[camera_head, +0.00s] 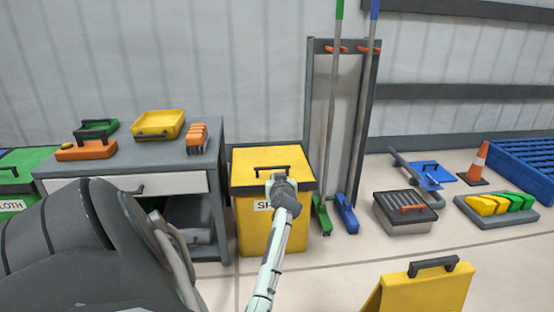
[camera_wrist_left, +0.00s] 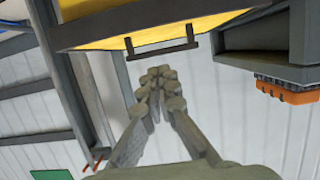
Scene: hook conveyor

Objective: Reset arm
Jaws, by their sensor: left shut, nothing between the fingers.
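My left gripper (camera_head: 281,180) shows in the head view in front of the yellow bin (camera_head: 258,225), overlapping the right part of its lid near the dark handle (camera_head: 271,170). Its pale arm comes up from the bottom edge. In the left wrist view, the grey fingers of the left gripper (camera_wrist_left: 157,80) meet at their tips, with nothing between them. The dark handle (camera_wrist_left: 162,47) of the yellow bin (camera_wrist_left: 150,28) appears just above the fingertips, apart from them in the picture. My right gripper is in neither view.
A grey table (camera_head: 130,165) left of the bin carries a yellow tray (camera_head: 159,124), a green box and orange items. A rack (camera_head: 343,110) with mops stands right of the bin. A yellow floor sign (camera_head: 425,290) stands at front right. Floor between sign and bin looks clear.

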